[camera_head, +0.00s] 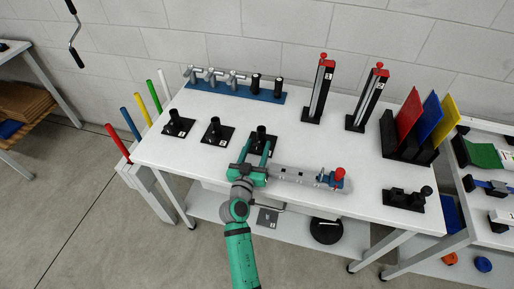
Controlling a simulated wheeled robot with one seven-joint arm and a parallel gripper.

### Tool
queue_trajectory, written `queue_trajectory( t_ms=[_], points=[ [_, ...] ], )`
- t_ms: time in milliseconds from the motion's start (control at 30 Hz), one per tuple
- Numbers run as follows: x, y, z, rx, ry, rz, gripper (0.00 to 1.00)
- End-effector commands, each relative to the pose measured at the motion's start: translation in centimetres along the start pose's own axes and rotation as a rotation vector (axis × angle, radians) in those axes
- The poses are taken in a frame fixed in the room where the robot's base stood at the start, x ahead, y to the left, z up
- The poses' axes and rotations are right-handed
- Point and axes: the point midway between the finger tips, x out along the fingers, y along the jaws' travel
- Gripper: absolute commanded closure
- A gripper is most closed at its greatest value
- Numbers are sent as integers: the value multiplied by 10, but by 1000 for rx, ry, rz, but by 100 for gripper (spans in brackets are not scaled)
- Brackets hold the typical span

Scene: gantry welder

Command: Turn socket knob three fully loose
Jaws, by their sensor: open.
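Three black sockets, each an upright tube on a square plate, stand in a row on the white table (320,145). The rightmost socket (261,131), taken as socket three, is partly hidden by my gripper, and its label and knob cannot be made out. The other two sockets are the left one (175,119) and the middle one (215,127). My teal gripper (257,148) is open at the near side of the rightmost socket, with one finger to each side of the tube. Contact cannot be told.
A grey bar with a red-knobbed clamp (338,177) lies right of my gripper. A blue rack (235,91) is behind the sockets. Two tall red-topped posts (319,88) (368,98) and coloured plates (408,115) stand further right. Coloured rods (131,124) stand left.

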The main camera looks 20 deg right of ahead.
Motion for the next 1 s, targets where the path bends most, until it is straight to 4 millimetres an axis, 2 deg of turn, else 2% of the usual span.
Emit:
queue_trajectory(
  t_ms=[67,100,200,267,667,933,967,1000],
  points=[
    [0,0,0,0,0,0,52],
    [0,0,0,0,0,0,57],
    [0,0,0,0,0,-1,81],
    [0,0,0,0,0,-1,94],
    [0,-1,0,-127,0,-2,94],
    [0,-1,0,-135,1,-1,94],
    [0,-1,0,-135,1,-1,69],
    [0,-1,0,-135,1,-1,59]
  ],
)
